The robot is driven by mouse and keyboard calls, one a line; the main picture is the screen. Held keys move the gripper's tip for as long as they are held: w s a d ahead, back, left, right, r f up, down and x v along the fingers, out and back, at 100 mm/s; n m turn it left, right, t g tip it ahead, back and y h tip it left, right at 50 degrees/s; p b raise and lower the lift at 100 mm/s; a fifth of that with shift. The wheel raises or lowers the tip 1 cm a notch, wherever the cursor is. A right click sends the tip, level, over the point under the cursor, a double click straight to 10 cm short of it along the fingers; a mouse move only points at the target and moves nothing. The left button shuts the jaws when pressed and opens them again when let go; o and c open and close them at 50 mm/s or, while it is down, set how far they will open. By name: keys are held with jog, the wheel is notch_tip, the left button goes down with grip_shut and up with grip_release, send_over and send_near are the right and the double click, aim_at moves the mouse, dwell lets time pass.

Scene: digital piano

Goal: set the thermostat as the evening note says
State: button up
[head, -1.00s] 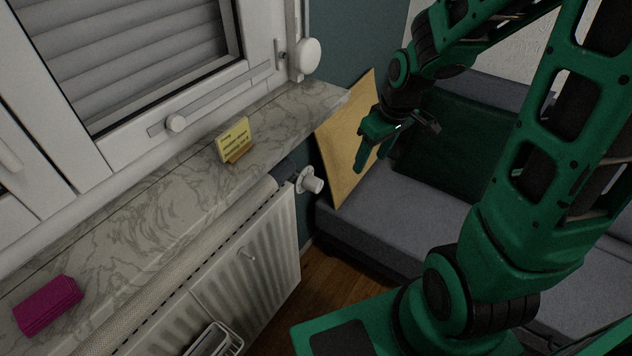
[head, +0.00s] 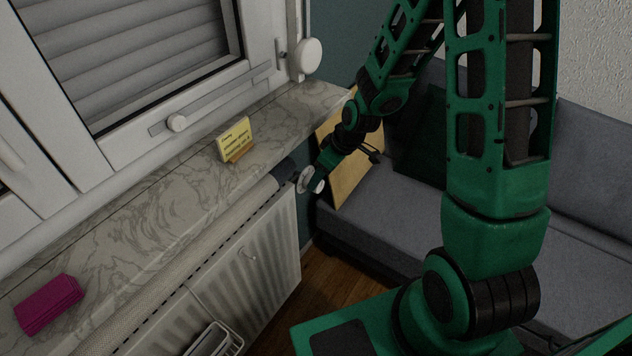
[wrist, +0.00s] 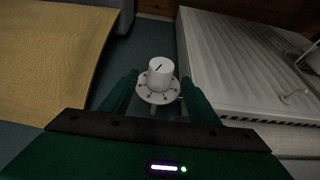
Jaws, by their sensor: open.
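The thermostat is a white knob (wrist: 160,72) with a dark pointer line on its end face, above a white collar (wrist: 158,90) with dark marks too small to read. In the head view the knob (head: 318,186) shows at the radiator's upper right end, partly hidden by my gripper. My gripper (wrist: 160,88) is open, with one green finger on each side of the knob and visible gaps between. The yellow evening note (head: 235,138) stands in a small wooden holder on the windowsill; its writing is too small to read.
The white radiator (head: 255,250) is below the marble windowsill (head: 150,215). A magenta object (head: 48,305) lies on the sill at the lower left. A tan board (head: 345,190) leans behind my gripper, beside a grey sofa (head: 390,215).

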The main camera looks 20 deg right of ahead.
jog(key=shift+x, duration=2.2)
jog(key=c, duration=1)
jog(key=shift+c, duration=0.2)
jog(key=shift+w+d+y, duration=0.1)
jog(key=shift+d+y, duration=0.05)
jog(key=shift+y, duration=0.15)
jog(key=shift+g, duration=0.3)
jog(key=y, duration=0.1)
jog(key=m+g+y, duration=0.1)
jog(key=shift+w+d+f+g+y, duration=0.2)
jog(key=shift+d+g+y, duration=0.1)
jog(key=shift+y, duration=0.1)
jog(key=g+y, duration=0.1)
jog(key=y, duration=0.1)
jog(key=m+g+y, duration=0.1)
jog(key=y, duration=0.1)
jog(key=shift+w+d+f+g, duration=0.1)
jog(key=shift+w+d+g, duration=0.1)
jog(key=shift+g, duration=0.1)
jog(key=shift+y, duration=0.3)
